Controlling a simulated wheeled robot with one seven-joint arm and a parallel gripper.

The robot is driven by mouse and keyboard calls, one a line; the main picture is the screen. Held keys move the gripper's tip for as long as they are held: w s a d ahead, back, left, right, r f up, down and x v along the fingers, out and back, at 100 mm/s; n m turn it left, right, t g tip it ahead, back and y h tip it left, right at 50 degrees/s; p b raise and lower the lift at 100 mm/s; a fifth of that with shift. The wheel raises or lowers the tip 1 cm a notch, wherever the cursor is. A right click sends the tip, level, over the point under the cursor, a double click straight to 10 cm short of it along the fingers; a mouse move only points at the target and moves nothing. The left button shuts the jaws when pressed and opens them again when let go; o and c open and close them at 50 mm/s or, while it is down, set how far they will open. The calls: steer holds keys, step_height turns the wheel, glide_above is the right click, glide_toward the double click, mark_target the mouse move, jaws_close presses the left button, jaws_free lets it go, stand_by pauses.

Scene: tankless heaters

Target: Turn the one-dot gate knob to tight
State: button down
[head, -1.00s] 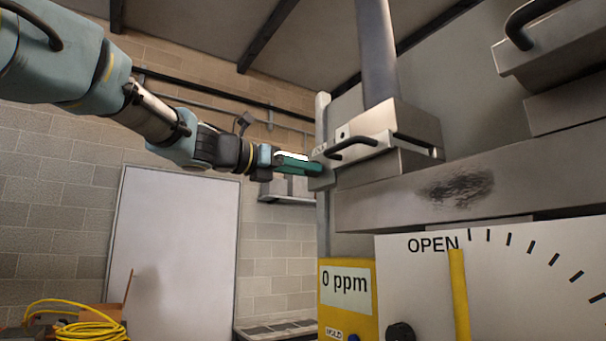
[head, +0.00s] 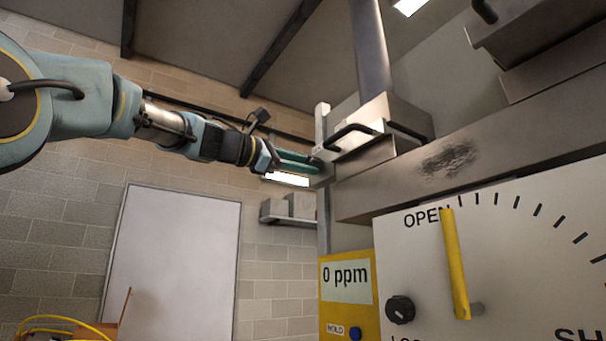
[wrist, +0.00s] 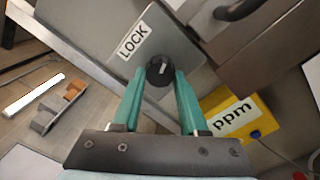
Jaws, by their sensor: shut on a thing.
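My gripper (wrist: 160,74) has its two green fingers on either side of a small black round knob (wrist: 160,68) with a pale pointer line. The knob sits on a grey metal plate (wrist: 185,45) beside a white LOCK label (wrist: 134,41). No dots are readable on it. In the head view my gripper (head: 312,164) reaches from the left to the end of the grey housing, where the knob is mostly hidden. Another black knob (head: 400,310) with a white pointer is on the white dial panel (head: 520,270), with cut-off lettering below it.
A yellow lever (head: 454,265) points up near OPEN on the panel. A yellow meter (head: 347,290) reads 0 ppm. A black handle (head: 352,132) and a thick pipe (head: 370,50) are close to my gripper. Open space lies left, before a whiteboard (head: 170,265).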

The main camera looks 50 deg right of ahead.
steer(key=shift+w+r+m+g+b, duration=0.15)
steer(key=shift+m+b, duration=0.75)
steer(key=shift+m, duration=1.45)
steer(key=shift+s+m+g+b, duration=0.15)
steer(key=shift+m+b, duration=0.7)
steer(key=shift+m, duration=1.5)
steer(key=shift+w, duration=0.1)
steer(key=shift+c, duration=2.2)
jaws_free()
steer(key=b+v, duration=0.4)
steer(key=v, duration=0.6)
steer(key=shift+w+a+b, duration=0.2)
steer(key=shift+a+b, duration=0.15)
